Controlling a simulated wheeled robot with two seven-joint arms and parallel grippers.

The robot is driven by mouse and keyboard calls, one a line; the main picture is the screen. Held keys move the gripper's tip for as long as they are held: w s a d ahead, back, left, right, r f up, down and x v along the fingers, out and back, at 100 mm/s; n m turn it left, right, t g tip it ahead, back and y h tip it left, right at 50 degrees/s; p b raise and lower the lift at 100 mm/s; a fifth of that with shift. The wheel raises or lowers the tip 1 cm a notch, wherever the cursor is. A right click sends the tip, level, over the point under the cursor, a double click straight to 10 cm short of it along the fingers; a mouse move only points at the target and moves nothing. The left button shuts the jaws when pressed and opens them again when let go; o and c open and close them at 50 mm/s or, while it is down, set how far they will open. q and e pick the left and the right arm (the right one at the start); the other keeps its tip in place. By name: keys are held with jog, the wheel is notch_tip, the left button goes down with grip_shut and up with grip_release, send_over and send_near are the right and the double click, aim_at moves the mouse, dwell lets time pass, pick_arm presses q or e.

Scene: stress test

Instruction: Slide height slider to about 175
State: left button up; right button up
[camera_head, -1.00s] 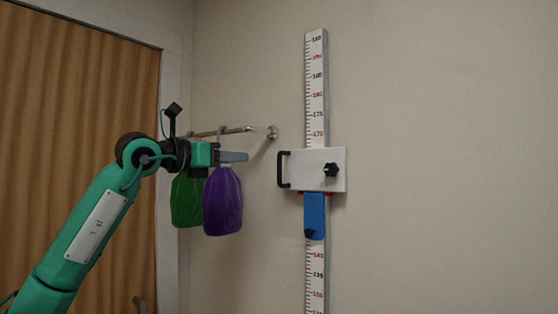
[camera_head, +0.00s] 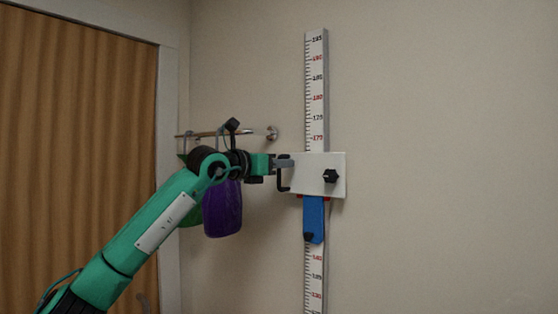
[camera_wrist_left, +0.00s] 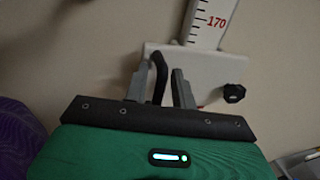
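The height slider is a white plate (camera_head: 318,172) on a vertical wall ruler (camera_head: 315,85), with a black knob (camera_head: 330,176) and a black handle (camera_head: 283,173) on its left side. Its top edge sits a little below the 170 mark. My left gripper (camera_head: 286,163) reaches the handle from the left. In the left wrist view its two grey fingers (camera_wrist_left: 160,88) are apart, with the black handle (camera_wrist_left: 158,72) between them, nearer the left finger. A gap shows beside the right finger. The white plate also shows there (camera_wrist_left: 208,70). My right gripper is not in view.
A blue piece (camera_head: 314,218) hangs below the plate on the ruler. A wall rod (camera_head: 258,131) holds a purple bag (camera_head: 222,210) and a green one behind my left arm. A brown curtain-like door (camera_head: 75,130) is at left. The wall right of the ruler is clear.

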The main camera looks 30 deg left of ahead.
pick_arm(q)
grip_shut()
jog(key=shift+r, duration=0.1)
